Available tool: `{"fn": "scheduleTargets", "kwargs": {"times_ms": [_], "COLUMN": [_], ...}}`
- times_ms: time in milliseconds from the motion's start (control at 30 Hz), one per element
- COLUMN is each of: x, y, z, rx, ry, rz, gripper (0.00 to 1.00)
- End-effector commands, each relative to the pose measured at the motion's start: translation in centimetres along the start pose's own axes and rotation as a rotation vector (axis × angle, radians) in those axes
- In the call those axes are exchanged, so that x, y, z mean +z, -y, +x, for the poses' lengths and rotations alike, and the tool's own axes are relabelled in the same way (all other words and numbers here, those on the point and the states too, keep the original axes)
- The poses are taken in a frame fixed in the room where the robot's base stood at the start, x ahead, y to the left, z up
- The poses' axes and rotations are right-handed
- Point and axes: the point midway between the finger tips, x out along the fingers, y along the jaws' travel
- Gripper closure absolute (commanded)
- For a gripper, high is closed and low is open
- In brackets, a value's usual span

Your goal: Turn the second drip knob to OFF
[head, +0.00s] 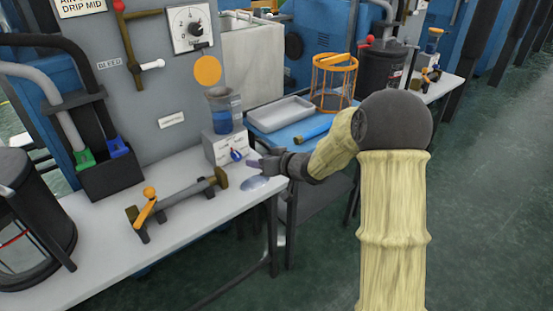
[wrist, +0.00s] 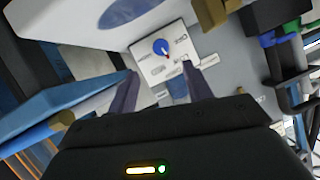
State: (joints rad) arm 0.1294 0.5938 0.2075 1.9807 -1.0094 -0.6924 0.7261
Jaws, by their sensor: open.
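A white box with a blue knob (head: 236,155) stands on the near bench, under a beaker of blue liquid (head: 222,112). In the wrist view the same blue knob (wrist: 161,47) is round, has a red mark on its lower edge, and sits on a white panel (wrist: 178,61) with small labels too blurred to read. My gripper (head: 255,164) is just right of the knob in the head view. In the wrist view my gripper (wrist: 160,80) is open and empty, its fingers apart and pointing at the panel, not touching the knob. I cannot tell which knob is the second.
An orange-handled valve tool (head: 170,205) lies on the bench left of the box. A puddle (head: 256,189) lies near the bench edge.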

Motion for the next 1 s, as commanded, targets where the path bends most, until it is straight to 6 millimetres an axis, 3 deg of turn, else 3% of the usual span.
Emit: {"fn": "scheduleTargets", "kwargs": {"times_ms": [100,300,800,1000], "x": [-0.3,-0.2,0.1,1.0], "y": [-0.1,0.0,-0.1,-1.3], "z": [-2.7,-5.8,-6.6,-8.6], "rx": [0.004,0.002,0.011,0.175], "ry": [0.0,-0.001,0.004,0.077], "rz": [0.001,0.0,-0.001,-0.014], "gripper": [0.49,0.49,0.5,0.5]}}
